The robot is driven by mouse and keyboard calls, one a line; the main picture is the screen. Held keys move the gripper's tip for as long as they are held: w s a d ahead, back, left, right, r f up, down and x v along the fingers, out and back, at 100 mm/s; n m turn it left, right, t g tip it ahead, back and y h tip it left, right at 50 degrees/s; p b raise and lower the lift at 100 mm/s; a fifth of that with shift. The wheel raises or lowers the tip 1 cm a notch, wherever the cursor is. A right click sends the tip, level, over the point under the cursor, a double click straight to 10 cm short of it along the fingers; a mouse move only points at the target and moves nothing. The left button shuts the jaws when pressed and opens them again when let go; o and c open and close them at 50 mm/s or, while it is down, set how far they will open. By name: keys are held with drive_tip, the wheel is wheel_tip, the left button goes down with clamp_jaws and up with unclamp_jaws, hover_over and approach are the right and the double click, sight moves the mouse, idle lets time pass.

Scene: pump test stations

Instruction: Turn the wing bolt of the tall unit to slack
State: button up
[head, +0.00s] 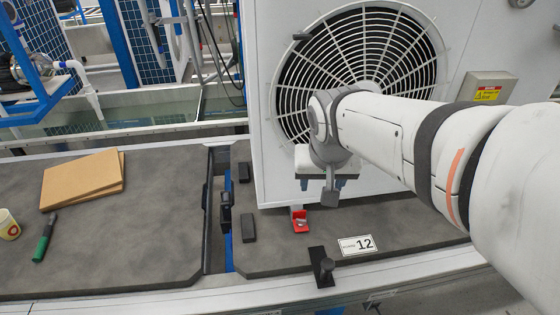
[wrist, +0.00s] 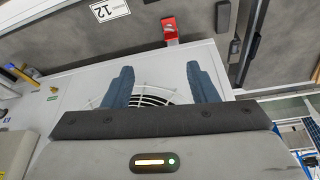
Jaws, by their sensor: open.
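The tall unit (head: 258,130) is a white cabinet with a round fan grille, standing on the grey mat. A red bracket (head: 300,220) with a small pale metal part sits at its front foot. It also shows in the wrist view (wrist: 171,30), beyond the fingertips. I cannot tell whether that pale part is the wing bolt or how it is turned. My gripper (head: 330,198) is in front of the cabinet, above and slightly right of the bracket. In the wrist view my gripper (wrist: 161,76) is open and empty, with the cabinet front between and behind its fingers.
A black post with a knob (head: 322,265) stands at the bench's front edge, beside a "12" label (head: 357,245). Black blocks (head: 248,228) lie left of the cabinet. The left mat holds brown boards (head: 82,180), a green-handled tool (head: 44,240) and a cup (head: 8,225).

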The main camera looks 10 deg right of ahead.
sight(301, 220)
drive_tip(key=w+f+b, duration=0.4)
drive_tip(key=f+b, duration=0.4)
drive_tip(key=f, duration=0.2)
drive_tip(key=w+f+m+b, duration=0.1)
drive_tip(key=w+f+b, duration=0.4)
drive_tip(key=f, duration=0.5)
drive_tip(key=w+f+m+h+b, duration=0.1)
drive_tip(key=w+f+b, duration=0.4)
drive_tip(key=f+b, duration=0.5)
drive_tip(key=shift+d+f+b, duration=0.1)
drive_tip(key=shift+f+b, duration=0.15)
drive_tip(key=shift+b, duration=0.1)
drive_tip(key=c, duration=1)
drive_tip(key=shift+r+n+y+p, duration=0.2)
drive_tip(key=shift+n+y+p, duration=0.2)
drive_tip(key=shift+n+p, duration=0.55)
drive_tip(key=shift+f+n+t+y+p, duration=0.2)
drive_tip(key=shift+n+t+y+p, duration=0.15)
drive_tip(key=shift+p, duration=0.35)
